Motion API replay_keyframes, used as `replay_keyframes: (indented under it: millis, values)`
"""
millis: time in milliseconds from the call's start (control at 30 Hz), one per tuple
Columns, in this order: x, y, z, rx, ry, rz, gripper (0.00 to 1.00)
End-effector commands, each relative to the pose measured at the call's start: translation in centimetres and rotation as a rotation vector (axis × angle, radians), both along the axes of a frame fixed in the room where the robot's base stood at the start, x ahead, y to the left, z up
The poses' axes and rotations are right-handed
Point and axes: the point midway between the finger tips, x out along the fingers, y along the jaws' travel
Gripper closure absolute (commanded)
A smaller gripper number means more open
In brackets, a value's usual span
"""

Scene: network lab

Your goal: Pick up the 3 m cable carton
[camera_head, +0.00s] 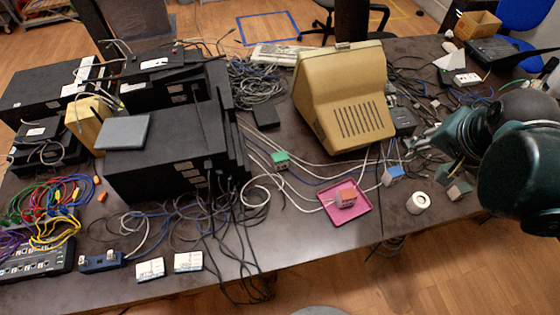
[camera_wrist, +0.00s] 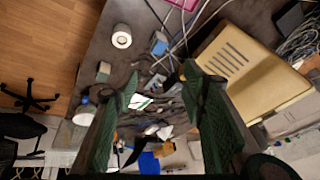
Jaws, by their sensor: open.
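Several small cartons lie on the dark table, and I cannot read which is the 3 m one. In the head view there is a green carton (camera_head: 280,160), a red-topped carton (camera_head: 346,197) on a pink tray (camera_head: 330,211), a blue carton (camera_head: 393,176) and a grey-green carton (camera_head: 458,191). The wrist view also shows the blue carton (camera_wrist: 158,46) and the grey-green carton (camera_wrist: 103,71). My gripper (camera_head: 422,145) is at the table's right side, above the clutter, near the blue and grey-green cartons. It also shows in the wrist view (camera_wrist: 161,72), fingers apart and empty.
A beige monitor (camera_head: 345,95) stands left of my gripper. A white tape roll (camera_head: 418,203) stands near the front edge. Loose cables surround the cartons. Black equipment (camera_head: 165,150) fills the left side, and two white boxes (camera_head: 150,269) (camera_head: 188,262) lie at the front left.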

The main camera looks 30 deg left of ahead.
Motion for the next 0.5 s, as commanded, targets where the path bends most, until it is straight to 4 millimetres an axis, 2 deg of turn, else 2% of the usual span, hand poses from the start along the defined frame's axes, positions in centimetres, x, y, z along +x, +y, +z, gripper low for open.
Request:
replay_keyframes:
  millis: [500]
  values:
    - [3.1, 9.8, -2.8, 0.06, 0.137, -0.097, 0.59]
